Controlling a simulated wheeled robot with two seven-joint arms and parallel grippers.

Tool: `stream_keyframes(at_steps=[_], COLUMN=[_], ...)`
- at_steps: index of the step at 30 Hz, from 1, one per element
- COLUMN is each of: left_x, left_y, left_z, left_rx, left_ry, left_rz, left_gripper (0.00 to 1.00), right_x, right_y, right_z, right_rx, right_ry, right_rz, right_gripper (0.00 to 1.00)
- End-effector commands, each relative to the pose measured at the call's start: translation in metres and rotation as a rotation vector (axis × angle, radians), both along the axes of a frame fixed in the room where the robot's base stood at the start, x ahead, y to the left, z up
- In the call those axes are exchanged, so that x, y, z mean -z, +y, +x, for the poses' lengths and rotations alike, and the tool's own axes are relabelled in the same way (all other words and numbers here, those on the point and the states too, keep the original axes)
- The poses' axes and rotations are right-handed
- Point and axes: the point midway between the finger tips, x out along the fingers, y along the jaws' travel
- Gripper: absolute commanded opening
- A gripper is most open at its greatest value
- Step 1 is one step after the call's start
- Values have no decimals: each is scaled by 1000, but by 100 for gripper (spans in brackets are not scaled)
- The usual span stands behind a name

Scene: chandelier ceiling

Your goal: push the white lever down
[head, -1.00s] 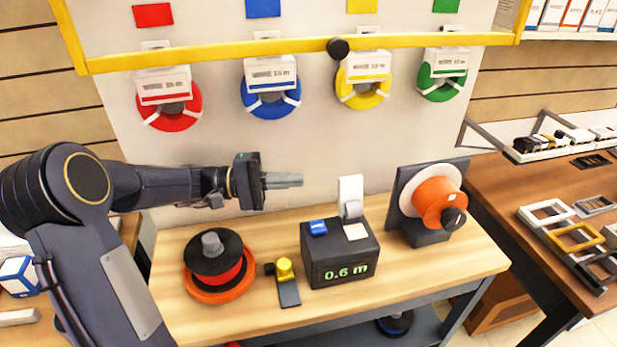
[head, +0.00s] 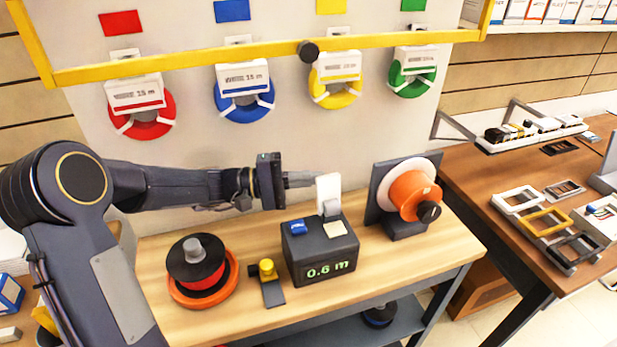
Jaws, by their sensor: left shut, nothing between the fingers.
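The white lever (head: 328,190) stands upright at the back of a dark box (head: 320,250) on the wooden bench. The box's front reads "0.6 m", and its top has a blue button (head: 299,227) and a pale square (head: 335,229). My left gripper (head: 302,179) comes in from the left with its fingers shut and empty. Its fingertips are at the left edge of the lever's upper part in the picture; I cannot tell whether they touch it. My right gripper is not in view.
On the bench (head: 220,317), a red and orange spool (head: 203,273) and a small yellow-knobbed device (head: 267,281) stand left of the box. An orange reel (head: 408,192) stands right. A yellow rail (head: 180,68) crosses above, with coloured coils hanging below it.

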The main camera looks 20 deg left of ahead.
Motion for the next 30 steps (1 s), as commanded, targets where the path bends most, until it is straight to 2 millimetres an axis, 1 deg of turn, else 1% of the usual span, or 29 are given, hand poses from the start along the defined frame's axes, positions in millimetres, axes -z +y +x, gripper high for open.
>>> stream_keyframes(at_steps=[6, 14, 20, 26, 30], left_x=[1, -2, -2, -2, -2], left_y=[-1, -2, -4, -8, -12], left_z=[-2, -4, -6, -12, -18], left_rx=[1, 0, 0, 2, 1], left_ry=[-34, -64, -98, -176, -263], left_rz=[23, 44, 65, 117, 175], left_gripper=[0, 0, 0, 0, 0], right_x=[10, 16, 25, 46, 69], right_y=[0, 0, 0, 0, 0], right_z=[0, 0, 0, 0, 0], right_rx=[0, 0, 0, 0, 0], right_ry=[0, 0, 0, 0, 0], right_rz=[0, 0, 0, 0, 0], right_gripper=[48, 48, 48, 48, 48])
